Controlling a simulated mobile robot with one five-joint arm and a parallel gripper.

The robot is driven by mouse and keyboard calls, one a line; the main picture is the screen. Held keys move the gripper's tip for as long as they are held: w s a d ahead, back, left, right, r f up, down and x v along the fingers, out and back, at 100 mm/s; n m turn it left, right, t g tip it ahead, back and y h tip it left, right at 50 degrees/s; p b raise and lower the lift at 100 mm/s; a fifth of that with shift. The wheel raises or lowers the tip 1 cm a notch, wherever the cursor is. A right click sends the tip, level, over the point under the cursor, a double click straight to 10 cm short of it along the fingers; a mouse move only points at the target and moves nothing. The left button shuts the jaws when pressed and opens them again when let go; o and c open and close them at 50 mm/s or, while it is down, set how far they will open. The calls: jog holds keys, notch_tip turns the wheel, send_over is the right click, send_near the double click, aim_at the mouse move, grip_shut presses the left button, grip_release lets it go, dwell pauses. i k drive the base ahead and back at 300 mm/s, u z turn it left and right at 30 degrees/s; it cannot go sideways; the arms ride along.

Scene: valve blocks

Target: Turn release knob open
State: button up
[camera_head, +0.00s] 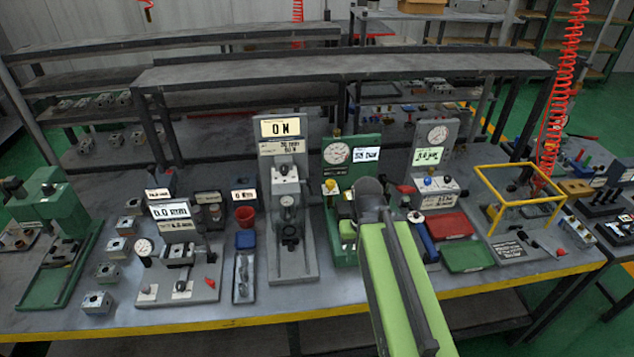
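No label for the release knob is readable at this size, so I cannot tell which knob it is. The green test stand (362,150) has a round gauge, a lit display and a yellow knob (330,185) on its left. The grey gauge stand (441,150) to its right carries a blue knob (428,181). A red handle (405,189) sits between the two stands. My light green arm reaches in from the bottom, and its dark end, my gripper (370,190), is in front of the green stand. The fingers are hidden, as is part of the stand.
Left of the green stand are a tall grey press (290,205), a red cup (245,217) and a gauge fixture (178,265). Right are red (449,226) and green (466,256) trays and a yellow frame (520,203). Several valve blocks line the left; the yellow front edge is mostly clear.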

aim_at(330, 184)
jog(key=u, duration=0.45)
jog(key=k, duration=0.1)
jog(key=u, duration=2.85)
jog(key=k, duration=0.8)
jog(key=z, duration=1.5)
jog(key=i, duration=1)
jog(key=u, duration=0.1)
